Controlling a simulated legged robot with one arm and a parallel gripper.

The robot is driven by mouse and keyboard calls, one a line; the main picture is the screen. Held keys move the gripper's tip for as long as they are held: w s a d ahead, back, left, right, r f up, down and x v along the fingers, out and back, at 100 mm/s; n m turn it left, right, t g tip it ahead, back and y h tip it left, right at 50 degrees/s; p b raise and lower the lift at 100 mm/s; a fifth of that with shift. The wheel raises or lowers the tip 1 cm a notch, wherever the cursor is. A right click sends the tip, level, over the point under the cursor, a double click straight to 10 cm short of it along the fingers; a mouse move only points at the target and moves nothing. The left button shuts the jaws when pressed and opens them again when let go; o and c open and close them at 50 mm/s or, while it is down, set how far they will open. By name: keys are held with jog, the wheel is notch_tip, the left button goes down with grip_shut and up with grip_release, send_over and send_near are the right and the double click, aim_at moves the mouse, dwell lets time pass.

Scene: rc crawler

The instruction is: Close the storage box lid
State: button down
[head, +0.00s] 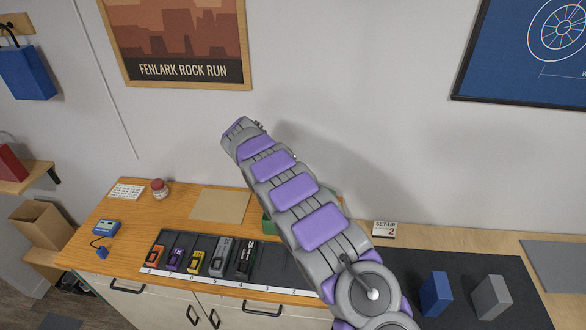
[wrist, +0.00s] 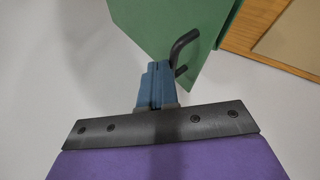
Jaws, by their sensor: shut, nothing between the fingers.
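A green panel with a dark handle (wrist: 183,50) fills the top of the wrist view; it looks like the storage box lid (wrist: 150,25). My gripper (wrist: 157,68) is shut and empty, its blue fingers together just left of the handle. Whether the fingers touch the panel or handle I cannot tell. In the head view, a small green part of what looks like the storage box (head: 268,224) shows on the counter beside my arm. My arm hides most of the box and its lid there, so the lid's angle is unclear.
The wooden counter (head: 165,208) runs along the wall. A dark tray (head: 205,252) of several coloured packs lies at its front. A tan sheet (head: 219,205), a jar (head: 159,188) and a blue charger (head: 105,227) lie behind or left. Blue (head: 435,294) and grey blocks (head: 491,298) stand right.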

jog(key=a+f+b, duration=0.1)
jog(key=a+f, duration=0.1)
jog(key=f, duration=0.2)
jog(key=a+f+b, duration=0.1)
jog(key=a+f, duration=0.1)
jog(key=f, duration=0.1)
jog(key=a+f+b, duration=0.2)
jog(key=f, duration=0.2)
jog(key=shift+w+a+f, duration=0.1)
jog(key=shift+w+f, duration=0.2)
jog(key=shift+w, duration=0.05)
jog(key=shift+d+f, duration=0.1)
jog(key=shift+d, duration=0.15)
jog(key=w+a+p+v, duration=0.1)
jog(key=w+a+v, duration=0.1)
jog(key=v, duration=1.1)
jog(key=shift+f+p, duration=0.15)
jog(key=shift+p, duration=0.15)
